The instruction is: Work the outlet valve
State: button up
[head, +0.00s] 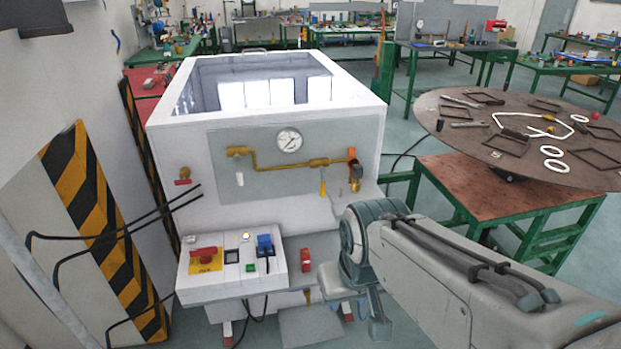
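The white gas generator (262,220) stands in the middle of the head view. Its grey front panel carries a brass pipe (280,166) and a round pressure gauge (289,140). At the pipe's right end is a valve with an orange handle (352,154) standing upright. A yellow lever (322,187) hangs down beside it, and a white lever (240,179) hangs at the left end. No label shows which is the outlet valve. My gripper (368,312) is low at the right, below the pipe and apart from these handles. Its fingers are not clear enough to judge their opening.
A control box (232,280) with a red knob (205,254) and blue switch juts out below the panel. A round brown table (450,140) stands at right. Black cables hang at left.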

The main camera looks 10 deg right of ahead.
aim_at(323, 184)
jog(key=z, duration=0.05)
jog(key=k, duration=0.5)
jog(key=u, duration=0.65)
jog(key=i, duration=1.15)
jog(key=z, duration=0.65)
